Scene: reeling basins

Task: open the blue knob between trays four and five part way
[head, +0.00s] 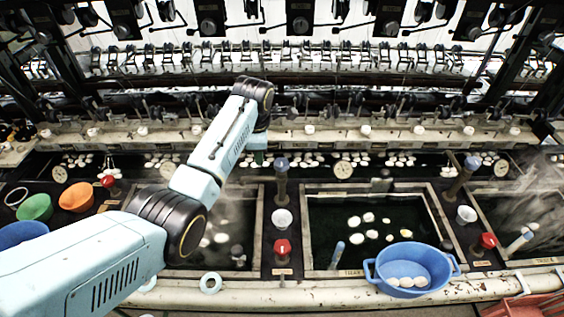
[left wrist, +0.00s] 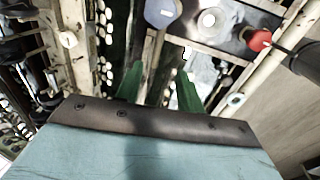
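A blue knob (head: 281,163) stands on a post between the left and middle trays. It also shows at the top of the left wrist view (left wrist: 162,12). A second blue knob (head: 472,163) stands between the middle tray (head: 309,228) and the right tray (head: 482,228). The tray labels are too small to read surely. My left gripper (head: 259,158) points down just left of the first blue knob, apart from it. In the left wrist view its green fingers (left wrist: 160,88) are spread with nothing between them. My right gripper is not in view.
Red knobs (head: 282,248) (head: 488,240) stand nearer the front, with white cups (head: 282,219) (head: 466,214) behind them. A blue basin (head: 412,266) sits at the middle tray's front edge. A machine rail (head: 340,130) runs behind. Steam rises at the right.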

